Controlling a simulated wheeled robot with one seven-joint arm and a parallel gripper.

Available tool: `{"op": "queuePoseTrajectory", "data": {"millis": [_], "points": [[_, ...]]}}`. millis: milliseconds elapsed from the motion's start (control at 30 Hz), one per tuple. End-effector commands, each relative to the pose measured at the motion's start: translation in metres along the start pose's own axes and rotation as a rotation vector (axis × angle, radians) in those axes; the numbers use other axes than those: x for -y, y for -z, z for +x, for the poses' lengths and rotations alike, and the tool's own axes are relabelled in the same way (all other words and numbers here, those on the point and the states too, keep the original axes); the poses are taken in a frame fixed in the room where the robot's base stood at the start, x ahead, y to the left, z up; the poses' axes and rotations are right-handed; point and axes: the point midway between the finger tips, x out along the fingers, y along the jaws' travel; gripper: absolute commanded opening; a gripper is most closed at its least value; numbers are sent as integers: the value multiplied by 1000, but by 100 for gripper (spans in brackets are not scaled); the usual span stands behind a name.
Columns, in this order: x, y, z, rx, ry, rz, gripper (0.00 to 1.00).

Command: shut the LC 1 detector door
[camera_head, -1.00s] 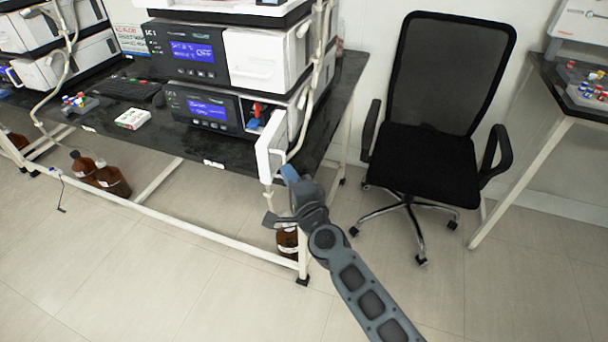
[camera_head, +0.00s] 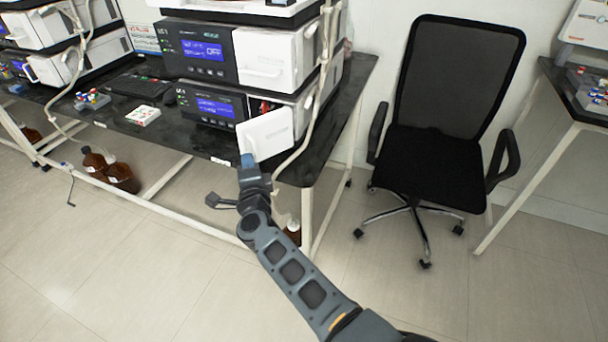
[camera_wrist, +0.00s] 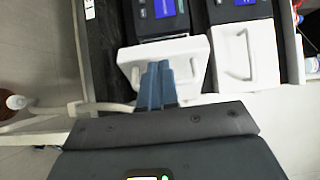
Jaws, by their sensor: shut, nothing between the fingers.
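The white LC 1 detector door (camera_head: 268,134) is on the lower unit of the near stack. It stands partly open, its face now turned to the front. A dark gap with a bit of red shows above it. In the wrist view the door (camera_wrist: 192,52) lies just beyond my fingers. My gripper (camera_head: 248,160) is at the door's lower left front, near its handle; its blue fingers (camera_wrist: 157,82) are together and empty. They overlap the door in the picture; I cannot tell whether they touch it. The detector's blue display (camera_head: 214,107) is lit.
The upper unit (camera_head: 262,58) has a shut white door with a handle. White tubing (camera_head: 311,122) hangs to the right of the detector door. A black chair (camera_head: 432,170) stands to the right. Brown bottles (camera_head: 108,170) stand under the bench. Floor in front is clear.

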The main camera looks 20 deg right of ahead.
Motion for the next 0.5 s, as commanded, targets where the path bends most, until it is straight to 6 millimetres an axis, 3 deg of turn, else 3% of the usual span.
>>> {"op": "queuePoseTrajectory", "data": {"millis": [200, 500], "points": [[-5, -18, 21, -138, -1, 4, 0], [-6, -28, 42, -303, -3, 5, 0]]}}
